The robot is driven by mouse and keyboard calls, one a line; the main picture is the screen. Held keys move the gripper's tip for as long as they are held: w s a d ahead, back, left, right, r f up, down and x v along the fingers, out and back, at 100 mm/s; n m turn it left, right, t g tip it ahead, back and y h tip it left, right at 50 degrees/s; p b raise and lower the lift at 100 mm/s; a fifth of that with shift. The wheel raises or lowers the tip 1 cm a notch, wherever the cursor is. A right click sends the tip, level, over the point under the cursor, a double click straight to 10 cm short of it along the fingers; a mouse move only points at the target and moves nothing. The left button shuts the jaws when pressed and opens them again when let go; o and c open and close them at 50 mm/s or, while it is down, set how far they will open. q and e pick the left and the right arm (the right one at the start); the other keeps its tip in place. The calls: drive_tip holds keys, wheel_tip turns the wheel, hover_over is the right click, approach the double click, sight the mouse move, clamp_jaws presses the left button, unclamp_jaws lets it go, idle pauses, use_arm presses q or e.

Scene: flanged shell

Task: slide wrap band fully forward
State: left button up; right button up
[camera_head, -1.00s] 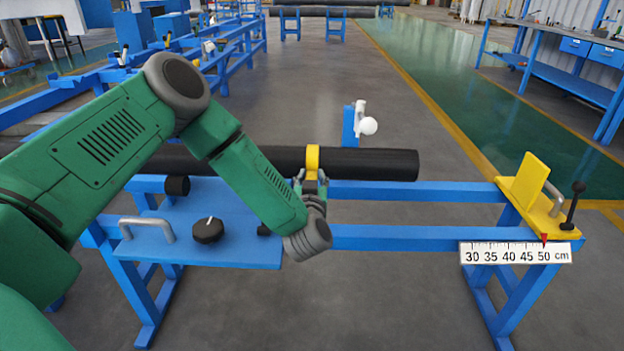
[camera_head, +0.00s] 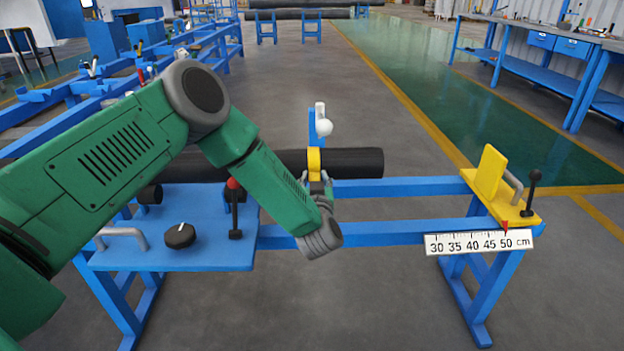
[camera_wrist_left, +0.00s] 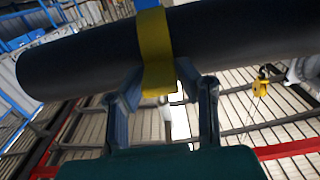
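The wrap band (camera_head: 314,163) is a yellow ring around a long black pipe (camera_head: 358,162), a short way from the pipe's right end. My left gripper (camera_head: 317,178) is at the front underside of the band. In the left wrist view the fingertips (camera_wrist_left: 160,80) close on both sides of the band's yellow tab (camera_wrist_left: 158,72). The back of the band is hidden by the pipe, and my left arm hides part of the pipe. My right gripper is not in view.
The pipe lies over a blue frame (camera_head: 400,187). A yellow stop (camera_head: 488,172) with a dark lever (camera_head: 531,192) and a scale (camera_head: 478,242) are at right. A red-knobbed lever (camera_head: 234,208) and a black knob (camera_head: 180,236) are near my arm.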

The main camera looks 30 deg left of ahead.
use_arm(q)
drive_tip(key=shift+o, duration=1.2)
drive_tip(key=shift+s+a+f, duration=0.1)
drive_tip(key=shift+a, duration=0.25)
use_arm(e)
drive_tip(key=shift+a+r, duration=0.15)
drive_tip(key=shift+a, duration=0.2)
use_arm(q)
drive_tip(key=shift+s+d, duration=0.1)
drive_tip(key=shift+d, duration=0.05)
drive_tip(key=v, duration=1.1)
drive_tip(key=shift+s, duration=0.3)
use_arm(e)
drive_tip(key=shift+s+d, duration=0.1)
